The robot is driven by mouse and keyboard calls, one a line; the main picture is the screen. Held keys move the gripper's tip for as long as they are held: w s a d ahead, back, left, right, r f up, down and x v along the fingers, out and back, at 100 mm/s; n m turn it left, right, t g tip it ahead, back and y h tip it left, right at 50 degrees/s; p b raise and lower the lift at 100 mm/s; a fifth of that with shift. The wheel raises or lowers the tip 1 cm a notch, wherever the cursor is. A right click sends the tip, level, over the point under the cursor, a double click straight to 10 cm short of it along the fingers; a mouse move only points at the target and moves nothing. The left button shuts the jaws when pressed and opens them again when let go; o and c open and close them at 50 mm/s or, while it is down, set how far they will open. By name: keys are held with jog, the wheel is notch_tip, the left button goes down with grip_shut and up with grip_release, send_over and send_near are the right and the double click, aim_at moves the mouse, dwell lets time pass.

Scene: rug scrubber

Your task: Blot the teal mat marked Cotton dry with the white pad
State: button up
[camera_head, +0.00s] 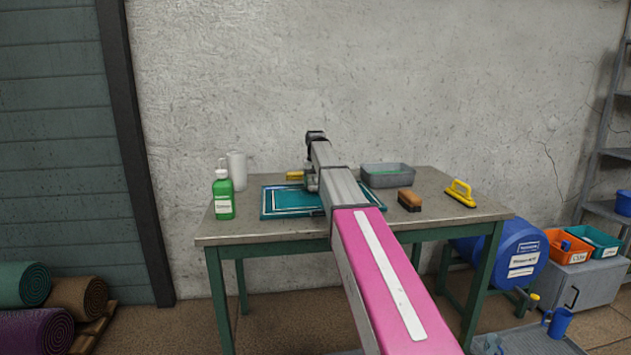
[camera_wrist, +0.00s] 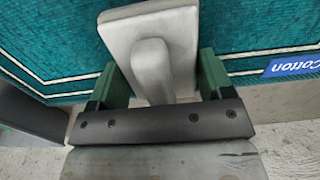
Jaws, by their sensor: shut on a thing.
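The teal mat (camera_head: 277,203) lies flat on the table and has a white border line. In the wrist view the mat (camera_wrist: 40,40) carries a blue label (camera_wrist: 292,66) reading "Cotton" at the right. My gripper (camera_wrist: 160,72) is shut on the grey handle of the white pad (camera_wrist: 178,22), its green fingers on either side. The pad is over the mat. I cannot tell whether it is pressed on the mat. In the head view my arm hides the pad and part of the mat.
A green bottle (camera_head: 223,196) and a white cylinder (camera_head: 237,170) stand left of the mat. A grey tub (camera_head: 388,181), a brown brush (camera_head: 409,203) and a yellow-handled tool (camera_head: 460,192) are to the right. Another yellow item (camera_head: 294,176) is behind the mat. The table's front right is clear.

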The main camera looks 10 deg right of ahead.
aim_at(315, 176)
jog(key=shift+f, duration=0.65)
dwell(2.1)
jog(key=shift+r, duration=2.3)
